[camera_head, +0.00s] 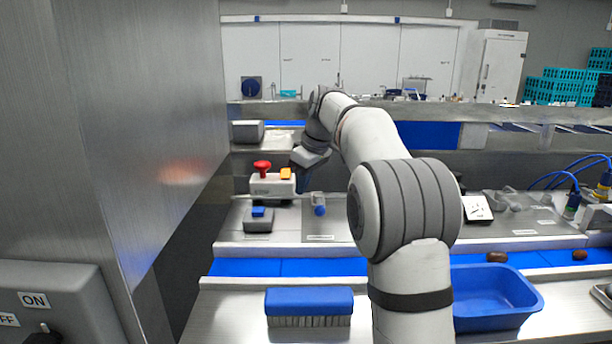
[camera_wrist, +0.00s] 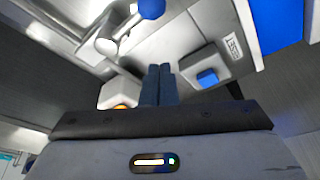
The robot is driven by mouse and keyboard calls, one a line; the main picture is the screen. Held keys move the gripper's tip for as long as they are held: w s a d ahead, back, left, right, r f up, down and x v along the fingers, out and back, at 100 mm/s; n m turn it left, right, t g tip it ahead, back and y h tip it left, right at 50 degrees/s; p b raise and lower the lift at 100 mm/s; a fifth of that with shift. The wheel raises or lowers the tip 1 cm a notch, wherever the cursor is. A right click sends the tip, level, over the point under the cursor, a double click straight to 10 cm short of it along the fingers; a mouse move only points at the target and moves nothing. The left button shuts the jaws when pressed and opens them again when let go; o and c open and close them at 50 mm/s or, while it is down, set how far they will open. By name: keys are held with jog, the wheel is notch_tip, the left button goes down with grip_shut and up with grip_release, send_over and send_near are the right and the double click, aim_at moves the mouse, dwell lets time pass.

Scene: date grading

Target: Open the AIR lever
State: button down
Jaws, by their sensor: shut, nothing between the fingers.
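A small lever with a blue knob (camera_head: 319,210) stands on a metal plate on the bench, just right of my gripper. My wrist partly hides the fingertips in the head view.
The white box (camera_head: 268,190) has a red mushroom button (camera_head: 262,167) and an orange button (camera_head: 285,173). A grey box with a blue button (camera_head: 258,212) stands in front. A blue brush (camera_head: 309,300) and blue tray (camera_head: 490,300) are nearer. A metal wall (camera_head: 150,120) bounds the left.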

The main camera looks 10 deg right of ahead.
aim_at(319, 209)
jog(key=x, duration=0.5)
jog(key=shift+f+p, duration=0.3)
jog(key=shift+f, duration=0.1)
jog(key=s+d, duration=0.1)
jog(key=s+d+r+p, duration=0.1)
jog(key=d, duration=0.1)
jog(key=shift+s+r, duration=0.15)
jog(key=shift+s, duration=0.1)
jog(key=shift+s, duration=0.1)
